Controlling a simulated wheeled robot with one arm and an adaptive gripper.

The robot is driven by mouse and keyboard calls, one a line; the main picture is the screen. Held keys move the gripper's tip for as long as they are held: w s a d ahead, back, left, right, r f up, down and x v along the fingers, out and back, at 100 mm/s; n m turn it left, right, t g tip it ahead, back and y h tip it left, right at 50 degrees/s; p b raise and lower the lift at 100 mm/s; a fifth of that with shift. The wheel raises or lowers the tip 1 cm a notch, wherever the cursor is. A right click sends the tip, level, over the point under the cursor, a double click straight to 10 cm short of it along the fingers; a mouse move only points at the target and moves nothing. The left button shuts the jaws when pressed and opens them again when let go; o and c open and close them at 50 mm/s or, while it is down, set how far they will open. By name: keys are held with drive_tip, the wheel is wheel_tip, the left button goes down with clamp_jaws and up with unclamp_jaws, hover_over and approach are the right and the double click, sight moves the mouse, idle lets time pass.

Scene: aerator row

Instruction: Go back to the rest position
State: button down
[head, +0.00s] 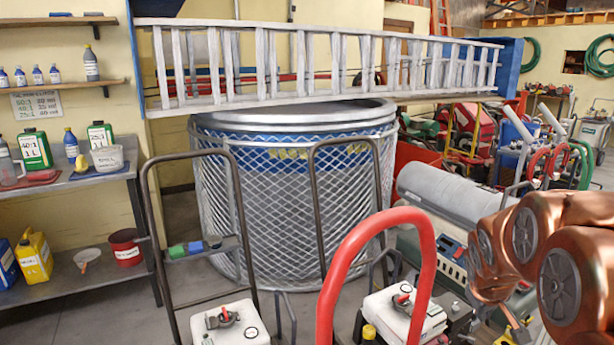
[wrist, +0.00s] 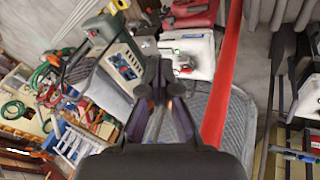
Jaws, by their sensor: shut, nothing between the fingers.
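My gripper (wrist: 160,98) shows in the wrist view at the lower middle, dark, with its two fingers close together and nothing held. It points over the aerator row, with a white tank (wrist: 190,55) beyond the fingertips and a red handle bar (wrist: 222,80) close on its right. In the head view my copper-coloured arm (head: 575,250) is folded at the lower right, beside the machines. My gripper cannot be made out clearly there.
A red curved handle (head: 352,235) rises in front, near a white tank (head: 400,312). Another white-tanked machine (head: 228,322) stands left. A mesh-sided round bin (head: 290,215), a ladder (head: 320,65) and a shelf (head: 75,180) stand behind. A grey roller machine (head: 450,205) is close to my arm.

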drive_tip(key=s+a+r+g+y+p, duration=0.1)
drive_tip(key=s+a+r+g+p, duration=0.1)
drive_tip(key=s+a, duration=0.4)
drive_tip(key=s+a+r+m+g+y+p, duration=0.1)
drive_tip(key=s+a+r+p, duration=0.4)
drive_tip(key=s, duration=1)
drive_tip(key=s+a+r+m+g+y+p, duration=0.1)
drive_tip(key=s+a+r+g+p, duration=0.2)
drive_tip(key=s+a, duration=0.5)
drive_tip(key=s+p, duration=0.1)
drive_tip(key=s, duration=0.1)
drive_tip(key=shift+s+a+r+y, duration=0.3)
drive_tip(key=shift+y, duration=0.1)
